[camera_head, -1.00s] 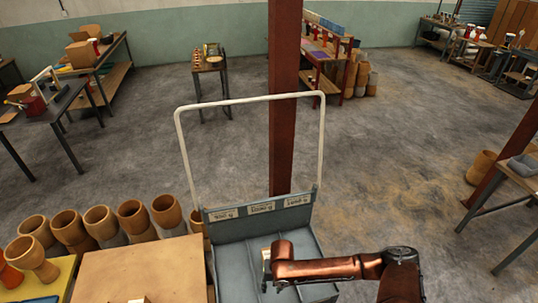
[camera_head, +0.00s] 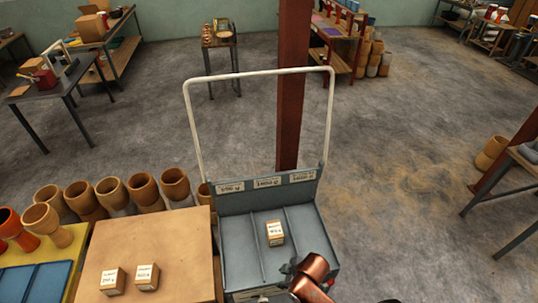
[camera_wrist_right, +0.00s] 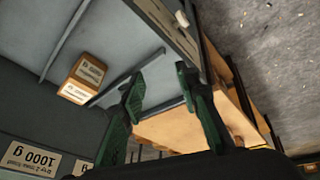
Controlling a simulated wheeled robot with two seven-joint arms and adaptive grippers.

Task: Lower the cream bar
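The cream bar (camera_head: 258,74) is a tall upright hoop. Its two legs meet the sides of a grey tray (camera_head: 232,204) near its labelled back wall, in the head view. A small tan block (camera_head: 275,227) with a white label stands in the tray's middle lane; the right wrist view shows it too (camera_wrist_right: 88,74). My right gripper is at the tray's front, low in the head view, its fingers hard to make out there. In the right wrist view its green fingers (camera_wrist_right: 158,76) are apart with nothing between them. It is well away from the bar. My left gripper is out of view.
A tan board (camera_head: 150,240) left of the tray holds two labelled blocks (camera_head: 147,277). Several goblet drums (camera_head: 145,190) line up behind it. A red-brown post (camera_head: 290,120) stands behind the bar. Floor to the right (camera_head: 400,190) is clear.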

